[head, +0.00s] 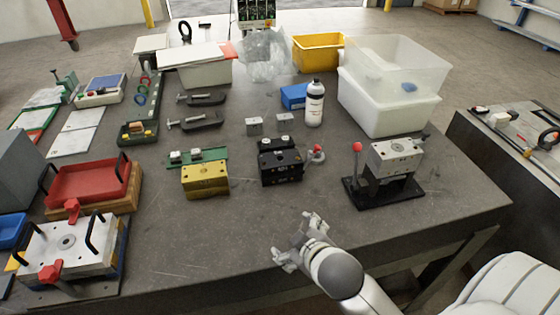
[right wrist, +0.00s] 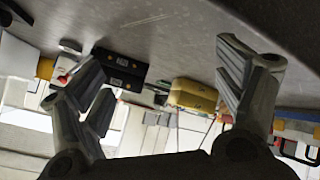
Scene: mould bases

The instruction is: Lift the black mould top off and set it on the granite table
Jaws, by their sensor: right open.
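The black mould (head: 281,165) stands upright in the middle of the dark grey table (head: 190,250), with two small silver round pieces on top. A seam seems to divide its upper and lower parts. It also shows upside down in the right wrist view (right wrist: 120,70), between my fingers and nearer the left one. My right gripper (head: 294,238) is open and empty, over the front of the table, nearer the front edge than the mould and apart from it. My left gripper is in neither view.
A yellow mould block (head: 205,180) stands close left of the black one. A red-knobbed lever (head: 318,152) is just right of it. A silver block on a black press stand (head: 385,165) is further right. A white bottle (head: 314,103) stands behind. The front table area is clear.

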